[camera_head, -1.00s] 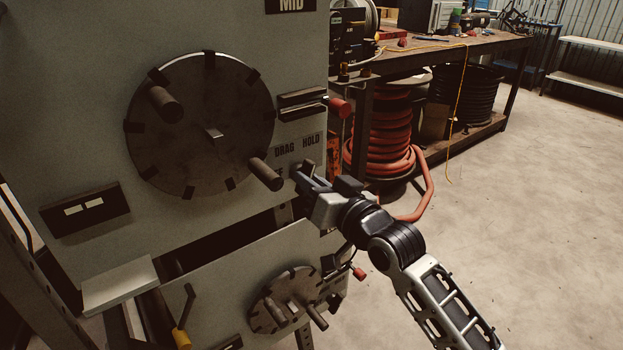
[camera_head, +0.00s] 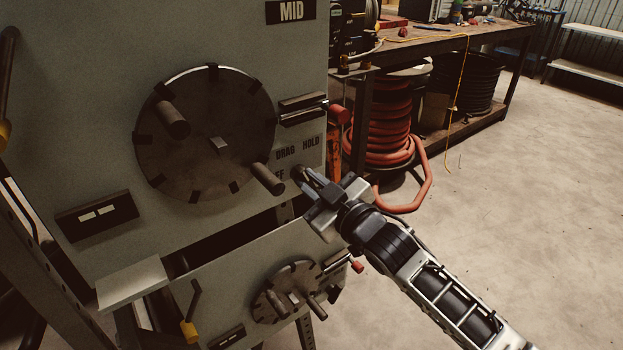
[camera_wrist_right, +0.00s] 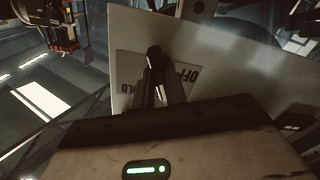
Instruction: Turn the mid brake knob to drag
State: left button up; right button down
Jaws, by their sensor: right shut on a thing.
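The mid brake knob (camera_wrist_right: 153,57) is a small dark knob on the upper grey panel, below the MID sign (camera_head: 291,11). Its dial label (camera_head: 299,147) reads DRAG and HOLD, with part of OFF at lower left. My right gripper (camera_head: 306,177) comes in from the lower right and is shut on the knob, with its fingers against the panel. The fingers (camera_wrist_right: 160,84) also show in the right wrist view, closed around the knob in front of the label. The fingers hide most of the knob, so I cannot tell where it points. My left gripper is out of view.
A large dark wheel with two handles (camera_head: 206,133) stands out just left of my right gripper. A red-tipped lever (camera_head: 338,113) is above it. A lower panel has a smaller wheel (camera_head: 293,292). Open floor lies to the right, beyond an orange hose reel (camera_head: 390,125).

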jog(key=shift+n, duration=0.5)
jog(key=c, duration=1.4)
grip_release()
jog(key=shift+c, duration=0.2)
jog(key=b+v, duration=0.1)
jog(key=v, duration=1.5)
